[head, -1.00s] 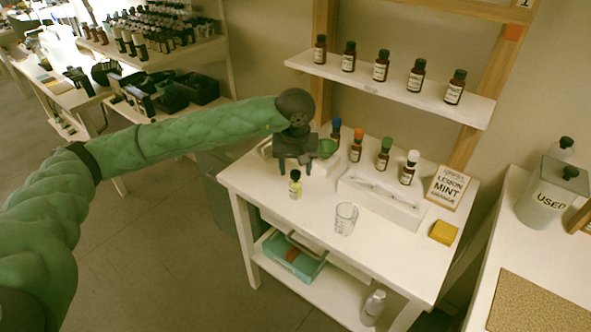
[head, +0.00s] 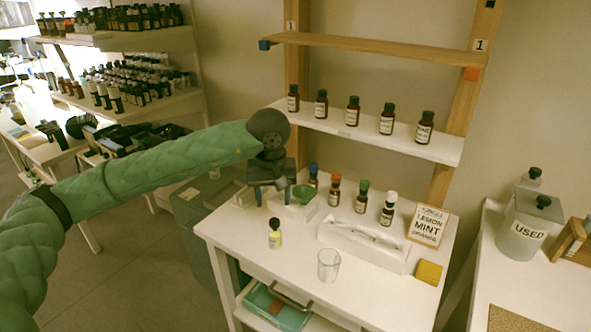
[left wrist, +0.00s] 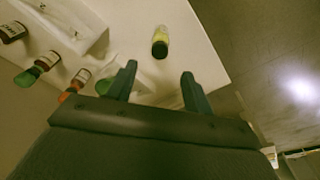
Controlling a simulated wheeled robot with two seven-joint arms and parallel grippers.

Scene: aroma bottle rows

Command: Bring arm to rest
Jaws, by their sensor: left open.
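My left gripper (head: 270,196) is open and empty. It hangs over the back left part of the white table (head: 290,270), and its two fingers also show in the left wrist view (left wrist: 158,85). A small bottle with yellow-green liquid and a black cap (head: 275,234) stands on the table just in front of the gripper, apart from it; it also shows in the left wrist view (left wrist: 160,44). A green funnel (head: 303,193) is right of the gripper. My right gripper is out of view.
Bottles with blue, red, green (head: 362,197) and white caps stand behind a white holder (head: 362,243). A clear beaker (head: 328,265), a yellow sponge (head: 429,272) and a recipe sign (head: 428,227) share the table. Several brown bottles line the shelf (head: 380,138) above.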

